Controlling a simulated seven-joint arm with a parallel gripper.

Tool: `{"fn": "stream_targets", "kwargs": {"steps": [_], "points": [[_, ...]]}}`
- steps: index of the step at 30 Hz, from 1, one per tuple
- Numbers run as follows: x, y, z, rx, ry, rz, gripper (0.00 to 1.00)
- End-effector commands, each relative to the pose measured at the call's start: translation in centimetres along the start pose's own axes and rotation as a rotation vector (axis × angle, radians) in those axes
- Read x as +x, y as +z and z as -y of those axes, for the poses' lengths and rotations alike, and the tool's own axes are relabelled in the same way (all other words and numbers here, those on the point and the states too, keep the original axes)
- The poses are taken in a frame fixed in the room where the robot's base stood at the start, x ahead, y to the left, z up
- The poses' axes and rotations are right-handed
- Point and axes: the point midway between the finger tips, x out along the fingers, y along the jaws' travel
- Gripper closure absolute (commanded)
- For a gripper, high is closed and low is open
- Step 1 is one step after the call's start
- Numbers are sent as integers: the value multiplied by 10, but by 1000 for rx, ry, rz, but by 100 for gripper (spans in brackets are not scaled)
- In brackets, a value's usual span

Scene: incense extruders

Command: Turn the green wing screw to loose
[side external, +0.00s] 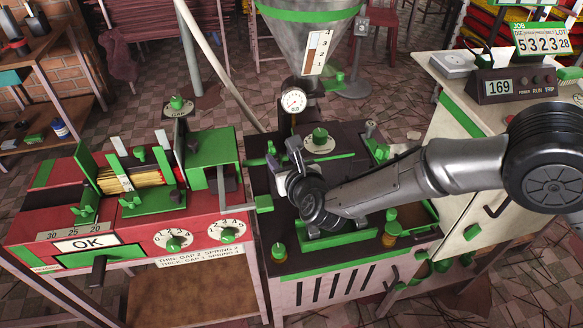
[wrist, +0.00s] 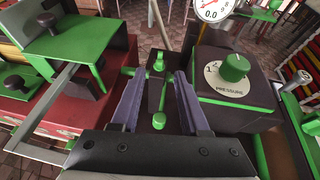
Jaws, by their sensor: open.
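A small green piece that looks like a wing screw (wrist: 158,61) stands on the dark machine top in the wrist view, just beyond and between my fingertips. In the side view, a small green part beside my fingers (side external: 271,147) may be the same screw, but it is partly hidden. My gripper (wrist: 157,74) is open, with its two purple fingers apart and nothing clasped between them. A thin green bar (wrist: 163,95) and a rounded green knob (wrist: 159,120) lie lower, in the gap between the fingers. In the side view my gripper (side external: 281,166) hangs over the dark machine, its jaws partly hidden.
A green pressure dial (wrist: 234,68) stands close to the right of my fingers, with a round gauge (side external: 293,100) behind it. A red machine with green clamps (side external: 205,150) is on the left. A hopper (side external: 307,40) rises behind. A pale cabinet (side external: 450,135) stands right.

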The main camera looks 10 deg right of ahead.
Motion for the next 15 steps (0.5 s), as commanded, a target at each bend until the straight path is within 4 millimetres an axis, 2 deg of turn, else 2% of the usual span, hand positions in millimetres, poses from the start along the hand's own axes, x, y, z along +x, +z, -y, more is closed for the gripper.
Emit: {"fn": "stream_targets", "kwargs": {"steps": [1,6,10,15], "points": [[-12,1,-1,-1,2,1,55],[-43,1,-1,-1,2,1,55],[-60,0,0,0,1,1,55],[-69,1,0,0,0,2,55]]}}
